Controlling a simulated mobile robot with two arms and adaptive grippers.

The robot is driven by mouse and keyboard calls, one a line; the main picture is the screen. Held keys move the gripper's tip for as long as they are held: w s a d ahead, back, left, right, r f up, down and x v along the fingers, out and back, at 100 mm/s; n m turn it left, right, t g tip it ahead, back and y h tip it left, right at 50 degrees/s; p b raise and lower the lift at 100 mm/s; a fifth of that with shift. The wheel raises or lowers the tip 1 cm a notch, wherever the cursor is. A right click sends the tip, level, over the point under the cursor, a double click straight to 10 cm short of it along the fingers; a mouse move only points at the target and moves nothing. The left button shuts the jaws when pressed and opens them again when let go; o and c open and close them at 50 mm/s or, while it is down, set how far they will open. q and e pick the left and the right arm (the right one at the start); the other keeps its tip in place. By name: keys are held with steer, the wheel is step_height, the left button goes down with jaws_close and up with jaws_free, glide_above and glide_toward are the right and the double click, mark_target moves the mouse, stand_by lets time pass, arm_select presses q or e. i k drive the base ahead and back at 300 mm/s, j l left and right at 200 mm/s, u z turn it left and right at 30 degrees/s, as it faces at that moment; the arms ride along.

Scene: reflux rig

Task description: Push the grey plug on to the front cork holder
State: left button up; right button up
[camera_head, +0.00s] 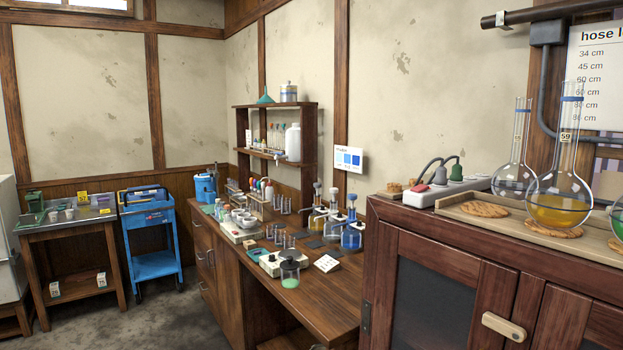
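A white power strip (448,191) lies on top of the dark wooden cabinet at the right. A dark grey plug (439,177) with a cable appears to sit in it, between a red piece (421,188) at its left end and a dark green plug (456,170). Two small brown cork pieces, one at the left (395,187) and one beside the strip (416,187), stand at the cabinet's left end. They look like the cork holders; I cannot tell whether either carries anything. Neither of my grippers is in view.
A wooden tray (470,213) right of the strip holds cork rings and tall glass flasks, one with yellow liquid (558,205). The lower bench (325,300) is crowded with glassware. A blue trolley (155,262) and a side table (70,226) stand at left, with open floor before them.

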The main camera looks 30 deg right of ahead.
mark_target(441, 178)
steer(key=i+j+z, duration=0.1)
steer(key=i+z, duration=0.15)
steer(key=i, duration=0.3)
steer(key=i+j+z, duration=0.2)
steer(key=i, duration=0.3)
steer(key=i+j+z, duration=0.25)
steer(key=i, duration=0.25)
steer(key=i+j+z, duration=0.2)
steer(key=z, duration=0.3)
steer(key=i+j+z, duration=0.3)
steer(key=z, duration=0.2)
steer(key=i+j+z, duration=0.15)
steer(key=j+z, duration=0.35)
steer(key=i+j+z, duration=0.1)
steer(key=j+z, duration=0.85)
steer(key=i+j, duration=0.05)
steer(key=j, duration=0.05)
